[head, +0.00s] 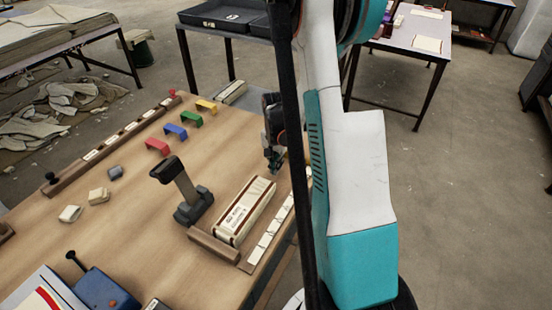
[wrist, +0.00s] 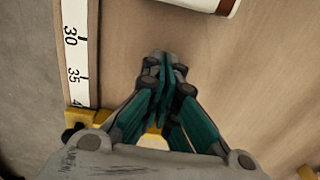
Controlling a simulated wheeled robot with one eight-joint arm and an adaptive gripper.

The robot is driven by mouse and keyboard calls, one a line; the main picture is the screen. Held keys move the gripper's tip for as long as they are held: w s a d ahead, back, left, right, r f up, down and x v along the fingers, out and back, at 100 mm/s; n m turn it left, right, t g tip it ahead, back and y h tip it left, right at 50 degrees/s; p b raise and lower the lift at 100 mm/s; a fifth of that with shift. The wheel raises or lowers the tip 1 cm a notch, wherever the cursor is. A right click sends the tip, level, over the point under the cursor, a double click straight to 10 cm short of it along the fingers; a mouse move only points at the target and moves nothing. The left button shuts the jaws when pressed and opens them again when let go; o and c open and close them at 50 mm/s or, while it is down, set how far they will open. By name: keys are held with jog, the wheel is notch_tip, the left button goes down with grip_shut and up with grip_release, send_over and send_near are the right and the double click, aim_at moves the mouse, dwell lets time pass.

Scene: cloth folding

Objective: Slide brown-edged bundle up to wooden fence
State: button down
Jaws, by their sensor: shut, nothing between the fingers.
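The bundle (head: 245,208) is a long cream block with brown edges and printed writing, lying flat on the wooden table. The wooden fence (head: 213,246) is a brown bar across the bundle's near end; I cannot tell whether they touch or a slim gap remains. My gripper (head: 274,163) is just beyond the bundle's far end, partly hidden by a dark post. In the wrist view my gripper (wrist: 163,60) is shut and empty over bare table. One end of the bundle (wrist: 232,6), with its brown edge, shows at the top, apart from the fingertips.
A white ruler strip (head: 268,235) runs along the table edge beside the bundle; it shows numbers in the wrist view (wrist: 75,60). A dark-handled tool (head: 190,200) stands left of the bundle. Coloured brackets (head: 175,131) and small blocks (head: 98,195) lie farther left.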

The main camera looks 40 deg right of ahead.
jog(key=shift+s+a+r+b, duration=0.1)
jog(key=shift+s+a, duration=0.15)
jog(key=shift+a, duration=0.35)
jog(key=shift+s+a+r+b, duration=0.1)
jog(key=shift+s+a+b, duration=0.1)
jog(key=shift+a, duration=0.45)
jog(key=shift+s+a+b, duration=0.1)
jog(key=shift+s+a, duration=0.15)
jog(key=shift+a, duration=0.35)
jog(key=shift+s+a, duration=0.3)
jog(key=shift+a, duration=0.55)
jog(key=shift+w+d, duration=0.1)
jog(key=shift+d, duration=0.15)
jog(key=d, duration=0.1)
jog(key=w+d, duration=0.1)
jog(key=d+r, duration=0.1)
jog(key=d, duration=0.1)
jog(key=shift+w, duration=0.2)
notch_tip(320, 180, up, 9)
jog(key=p, duration=0.3)
jog(key=shift+a, duration=0.15)
